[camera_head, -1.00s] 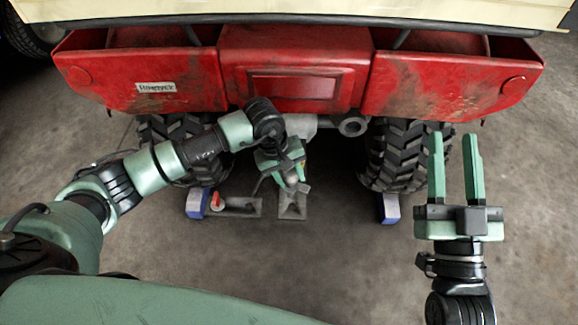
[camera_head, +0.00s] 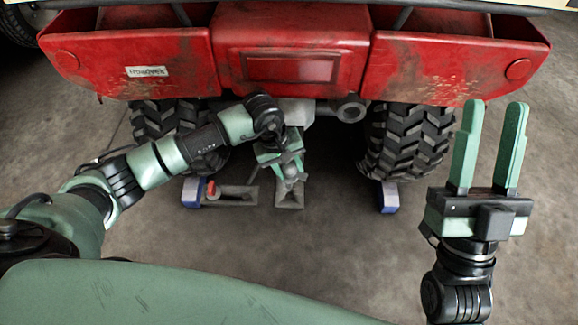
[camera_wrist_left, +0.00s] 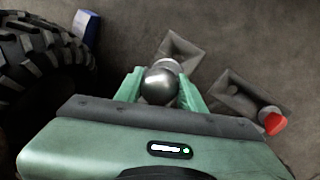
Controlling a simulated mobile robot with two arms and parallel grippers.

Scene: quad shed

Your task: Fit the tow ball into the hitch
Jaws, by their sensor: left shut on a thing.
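The tow ball (camera_wrist_left: 160,85) is a shiny grey metal ball. It sits between the green fingers of my left gripper (camera_wrist_left: 161,88) in the left wrist view, which is shut on it. In the head view my left gripper (camera_head: 289,168) is low behind the quad, above a grey tray on the floor; the ball is hard to make out there. A grey metal part (camera_head: 297,112), perhaps the hitch, shows under the middle of the red rear body; its opening cannot be made out. My right gripper (camera_head: 490,150) is open and empty at the right.
The red quad rear (camera_head: 290,35) overhangs, with knobbly tyres (camera_head: 412,140) either side and a round pipe (camera_head: 350,108) beneath. Blue-white chocks (camera_head: 389,197) stand by the tyres. An open grey tray (camera_wrist_left: 178,45) and another with a red-ended item (camera_wrist_left: 275,122) lie on the floor. Floor nearer me is clear.

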